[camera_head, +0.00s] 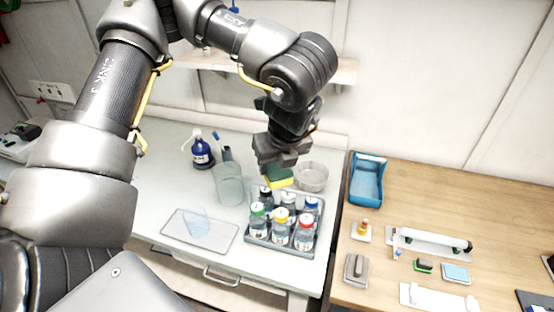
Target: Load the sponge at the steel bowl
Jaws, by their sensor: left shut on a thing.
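My left gripper (277,163) points down above the white table and is shut on a sponge. The sponge (280,178) is green on top and yellow below, held just above and behind the bottle tray. The steel bowl (312,176) stands on the table right beside the sponge, to its right. It is a round, pale grey bowl that looks empty from here. The gripper covers part of the sponge, and I cannot tell whether the sponge touches the bottles below it. My right gripper is not in view.
A grey tray (284,250) of several capped bottles stands in front of the bowl. A clear beaker (229,184) and a blue spray bottle (202,152) stand left. A flat tray (200,231) lies front left. A blue bin (367,180) stands on the wooden table at right.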

